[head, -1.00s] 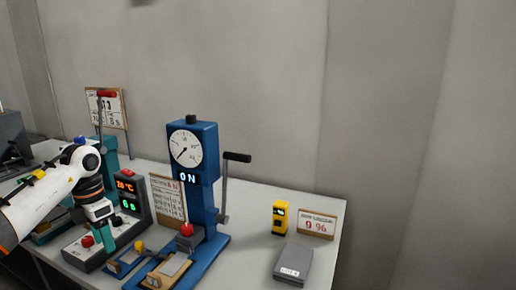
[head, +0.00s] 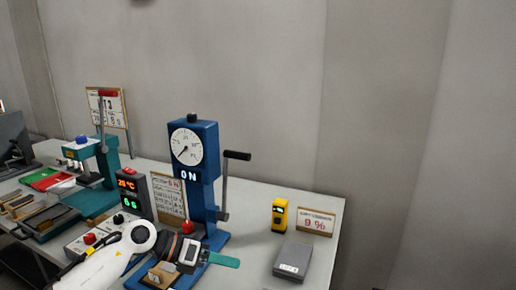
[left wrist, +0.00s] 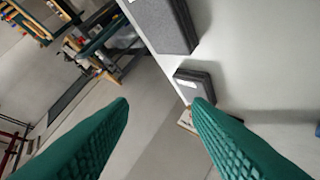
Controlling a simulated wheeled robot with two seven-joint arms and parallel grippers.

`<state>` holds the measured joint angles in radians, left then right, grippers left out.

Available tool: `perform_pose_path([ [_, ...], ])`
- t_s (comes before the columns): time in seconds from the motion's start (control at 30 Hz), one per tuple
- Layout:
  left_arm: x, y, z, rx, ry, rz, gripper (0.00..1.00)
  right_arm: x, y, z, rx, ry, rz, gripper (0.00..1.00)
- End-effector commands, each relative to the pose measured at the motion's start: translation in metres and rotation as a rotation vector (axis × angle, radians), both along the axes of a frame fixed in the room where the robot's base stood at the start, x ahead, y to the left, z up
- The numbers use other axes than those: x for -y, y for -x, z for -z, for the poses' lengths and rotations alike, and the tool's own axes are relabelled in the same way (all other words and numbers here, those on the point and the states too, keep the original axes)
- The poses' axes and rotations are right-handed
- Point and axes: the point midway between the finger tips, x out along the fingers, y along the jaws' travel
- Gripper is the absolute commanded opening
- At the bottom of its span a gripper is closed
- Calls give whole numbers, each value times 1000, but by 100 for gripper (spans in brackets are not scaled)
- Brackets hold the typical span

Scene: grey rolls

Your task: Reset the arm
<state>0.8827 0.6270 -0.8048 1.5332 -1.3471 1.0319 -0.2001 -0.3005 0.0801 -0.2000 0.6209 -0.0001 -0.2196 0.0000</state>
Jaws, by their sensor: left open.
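My left arm comes in from the lower left in the head view. My left gripper (head: 232,261) is in front of the blue press's base, with its teal finger pointing right and nothing seen in it. In the left wrist view both ribbed teal fingers (left wrist: 162,103) are spread wide apart with nothing between them. My right gripper is not in view. The blue press (head: 204,165) stands upright with a round gauge, a lit ON display and a black-handled lever on its right. My arm hides part of its base.
A controller (head: 133,196) with lit displays stands left of the press. A teal press (head: 108,160) and trays are further left. A yellow device (head: 279,215), a 9% sign (head: 316,222) and a grey box (head: 293,261) are at right. Dark grey blocks (left wrist: 163,25) show in the wrist view.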

Motion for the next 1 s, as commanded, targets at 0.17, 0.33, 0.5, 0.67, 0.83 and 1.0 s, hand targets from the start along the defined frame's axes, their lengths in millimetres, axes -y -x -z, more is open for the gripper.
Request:
perform_pose_path([
  [0.17,55,24,-41,-131,588,-208,45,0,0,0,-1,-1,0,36],
  [0.33,29,24,-59,-368,1064,-549,45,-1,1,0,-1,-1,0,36],
  [0.5,-35,31,-18,-683,1412,-1000,45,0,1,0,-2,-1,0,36],
  [0.67,-92,74,64,-1025,1583,-1502,45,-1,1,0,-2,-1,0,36],
  [0.83,-121,153,140,-1331,1573,-1979,45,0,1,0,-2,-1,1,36],
  [1.0,-128,217,176,-1518,1477,-2280,45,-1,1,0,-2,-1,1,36],
])
